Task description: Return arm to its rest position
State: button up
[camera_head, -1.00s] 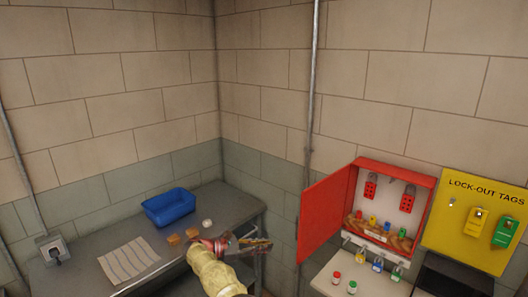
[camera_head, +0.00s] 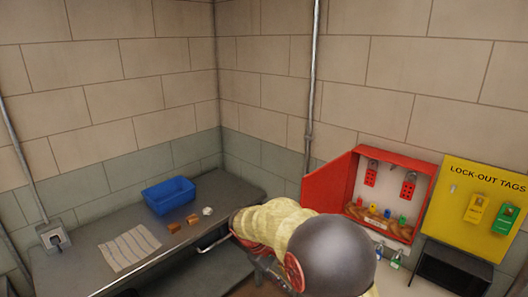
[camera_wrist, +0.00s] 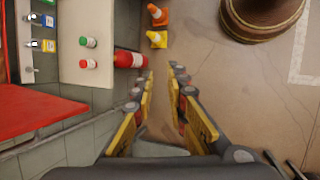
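My gripper (camera_wrist: 163,78) shows in the wrist view with its two yellow and grey fingers apart. Only floor shows between the fingertips, so it is open and empty. In the head view my arm fills the lower middle, in front of the gap between the bench (camera_head: 75,277) and the red lock-out box (camera_head: 330,192). My gripper is mostly hidden there behind my own arm. The arm is folded close to the camera, with its large dark joint near the bottom edge.
The bench bears a blue bin (camera_head: 168,196), brown blocks (camera_head: 175,227), a white round thing (camera_head: 207,211) and a striped cloth (camera_head: 129,247). A yellow tag board (camera_head: 470,215) hangs right. The wrist view shows a red cylinder (camera_wrist: 128,60), cones (camera_wrist: 158,15) and a brown round object (camera_wrist: 262,14).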

jog(key=s+d+r+m+t+y+b, duration=0.1)
jog(key=s+d+r+m, duration=0.2)
jog(key=s, duration=0.7)
jog(key=s+d+r+m+t+y+b, duration=0.1)
jog(key=s+d+r, duration=0.4)
jog(key=s, duration=0.6)
jog(key=s+d+r+m+t+y+b, duration=0.2)
jog(key=s+d+r+m+t+y, duration=0.1)
jog(key=s, duration=0.8)
jog(key=shift+d+r+m, duration=0.8)
jog(key=shift+r+m, duration=0.6)
jog(key=shift+r, duration=0.45)
